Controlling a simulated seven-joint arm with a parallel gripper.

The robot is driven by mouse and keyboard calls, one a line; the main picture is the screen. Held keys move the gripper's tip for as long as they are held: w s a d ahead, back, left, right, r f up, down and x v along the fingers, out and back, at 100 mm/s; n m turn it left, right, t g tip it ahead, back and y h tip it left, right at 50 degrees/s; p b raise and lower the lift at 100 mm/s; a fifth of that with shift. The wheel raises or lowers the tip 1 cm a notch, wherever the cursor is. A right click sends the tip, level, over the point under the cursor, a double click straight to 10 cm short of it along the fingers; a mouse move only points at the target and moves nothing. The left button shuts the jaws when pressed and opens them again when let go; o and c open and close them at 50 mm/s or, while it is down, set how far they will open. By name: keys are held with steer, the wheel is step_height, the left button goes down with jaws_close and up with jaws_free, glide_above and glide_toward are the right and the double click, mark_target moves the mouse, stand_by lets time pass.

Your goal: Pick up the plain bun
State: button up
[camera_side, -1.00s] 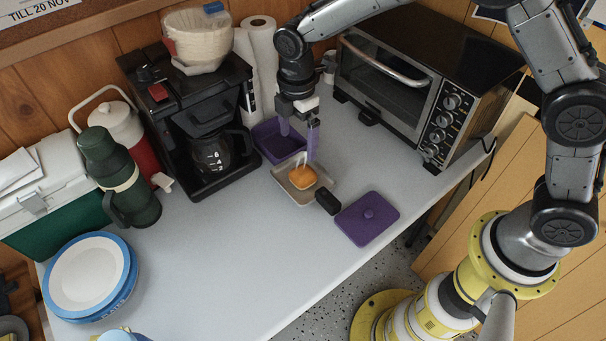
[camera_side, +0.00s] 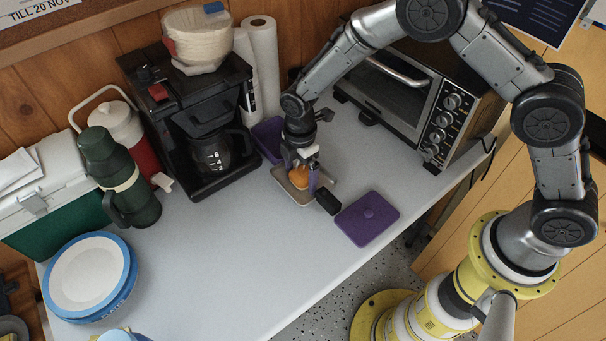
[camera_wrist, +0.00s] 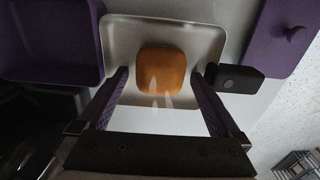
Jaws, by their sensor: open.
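The plain bun (camera_side: 299,180) is golden-orange and sits in a shallow pale metal tray (camera_side: 283,184) on the counter. In the wrist view the bun (camera_wrist: 162,70) is square with rounded corners, near the middle of the tray (camera_wrist: 116,42). My gripper (camera_side: 307,183) points down over the tray, and its body hides part of the bun in the side view. In the wrist view its two purple fingers (camera_wrist: 160,82) are apart, one on each side of the bun, with gaps between. Nothing is held.
A purple container (camera_side: 268,136) stands behind the tray, partly behind my arm. A black block (camera_side: 328,201) is at the tray's right edge, with a purple lid (camera_side: 367,218) beyond. A coffee maker (camera_side: 196,125) and toaster oven (camera_side: 405,90) flank the spot.

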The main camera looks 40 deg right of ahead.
steer(key=c, duration=1.4)
steer(key=shift+r, duration=0.15)
